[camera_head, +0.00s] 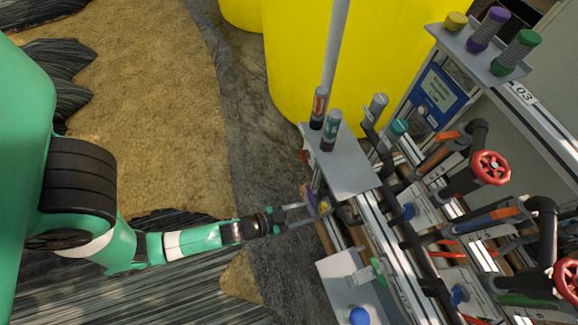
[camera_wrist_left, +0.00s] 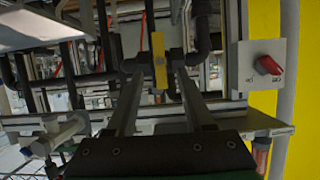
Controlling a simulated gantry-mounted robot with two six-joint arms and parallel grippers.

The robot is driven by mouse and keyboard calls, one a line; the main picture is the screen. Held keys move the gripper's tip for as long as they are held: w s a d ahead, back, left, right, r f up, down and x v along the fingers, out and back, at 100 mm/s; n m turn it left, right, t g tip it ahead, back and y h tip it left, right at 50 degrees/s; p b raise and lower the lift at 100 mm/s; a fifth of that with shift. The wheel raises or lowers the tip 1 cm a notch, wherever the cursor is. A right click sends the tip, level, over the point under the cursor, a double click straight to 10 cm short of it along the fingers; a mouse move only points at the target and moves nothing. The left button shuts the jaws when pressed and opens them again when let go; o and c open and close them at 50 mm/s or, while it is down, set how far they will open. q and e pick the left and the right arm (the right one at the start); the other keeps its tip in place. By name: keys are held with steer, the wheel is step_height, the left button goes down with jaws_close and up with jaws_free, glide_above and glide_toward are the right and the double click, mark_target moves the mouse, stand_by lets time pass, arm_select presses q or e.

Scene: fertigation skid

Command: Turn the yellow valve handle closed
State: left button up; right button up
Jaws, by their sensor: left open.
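The yellow valve handle (camera_wrist_left: 159,60) stands upright in the middle of the left wrist view, on a dark pipe fitting. In the head view only a small yellow part of the handle (camera_head: 324,205) shows, at the left edge of the skid. My left gripper (camera_head: 305,213) reaches it from the left. In the left wrist view, the two fingers of the gripper (camera_wrist_left: 159,76) are open, one on each side of the handle, with visible gaps. I cannot tell how far the handle sits between the fingertips. My right gripper is not in view.
A grey shelf (camera_head: 347,170) with two small bottles is just above my left gripper. A red switch (camera_wrist_left: 268,65) is on a grey plate right of the handle. Red-wheeled valves (camera_head: 490,168) and pipes fill the right side. A yellow tank (camera_head: 390,50) stands behind.

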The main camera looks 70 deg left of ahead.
arm_select(q)
steer(key=v, duration=0.5)
steer(key=shift+s+r, duration=0.15)
steer(key=shift+s, duration=0.25)
